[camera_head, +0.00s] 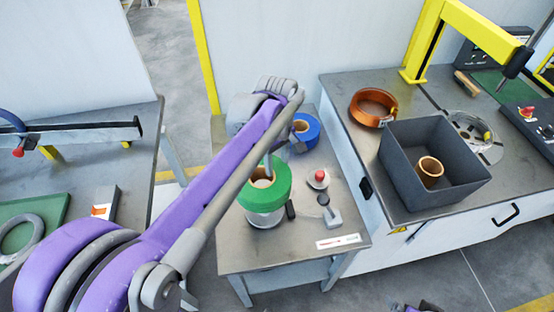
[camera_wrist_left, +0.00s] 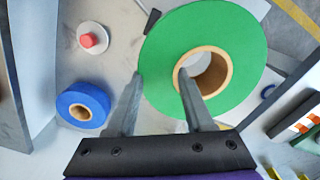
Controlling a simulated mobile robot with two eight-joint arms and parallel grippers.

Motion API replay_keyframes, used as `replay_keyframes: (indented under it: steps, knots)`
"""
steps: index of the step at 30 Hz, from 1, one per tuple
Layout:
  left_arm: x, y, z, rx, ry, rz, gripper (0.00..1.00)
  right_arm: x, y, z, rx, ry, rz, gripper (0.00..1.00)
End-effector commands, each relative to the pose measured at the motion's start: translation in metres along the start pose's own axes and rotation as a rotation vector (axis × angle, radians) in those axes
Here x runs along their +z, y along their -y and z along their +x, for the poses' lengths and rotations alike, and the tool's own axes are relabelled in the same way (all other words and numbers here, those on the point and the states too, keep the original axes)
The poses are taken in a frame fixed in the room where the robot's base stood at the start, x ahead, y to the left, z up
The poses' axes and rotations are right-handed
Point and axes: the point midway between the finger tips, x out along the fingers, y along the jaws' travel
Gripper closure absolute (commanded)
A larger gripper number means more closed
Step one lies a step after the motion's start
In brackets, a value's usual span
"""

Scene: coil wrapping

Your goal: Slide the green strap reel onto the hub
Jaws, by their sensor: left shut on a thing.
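The green strap reel (camera_head: 277,193), a thick green ring with a tan core, is over the small grey table. My left gripper (camera_head: 268,168) is shut on its wall, one finger in the core and one at the outer rim; this also shows in the left wrist view (camera_wrist_left: 160,76). A pale grey cylinder, apparently the hub (camera_head: 264,219), stands directly below the reel. In the left wrist view the reel (camera_wrist_left: 236,35) lies nearly face-on.
On the small table (camera_head: 240,258) are a blue reel (camera_head: 308,133), a red button (camera_head: 320,176) and a small grey stand (camera_head: 331,215). A dark bin (camera_head: 440,195) and a copper coil (camera_head: 366,110) are on the right bench. A left bench (camera_head: 110,165) is across a gap.

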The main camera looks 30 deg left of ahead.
Motion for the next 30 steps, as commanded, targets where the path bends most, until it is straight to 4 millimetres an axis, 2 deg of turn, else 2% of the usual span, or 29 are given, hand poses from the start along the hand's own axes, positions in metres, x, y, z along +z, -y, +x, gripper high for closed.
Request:
replay_keyframes:
  steps: [6, 12, 30]
  knots:
    - [0.0, 0.0, 0.021, -0.001, 0.0, 0.0, 1.0, 0.009, 0.0, 0.012, 0.0, 0.005, 0.0, 0.0]
    - [0.0, 0.0, 0.03, -0.001, 0.0, 0.0, 1.0, 0.012, 0.0, 0.017, 0.0, 0.007, 0.0, 0.0]
    - [0.0, 0.0, 0.031, 0.0, 0.0, 0.0, 1.0, 0.012, 0.0, 0.017, 0.0, 0.007, 0.0, 0.0]
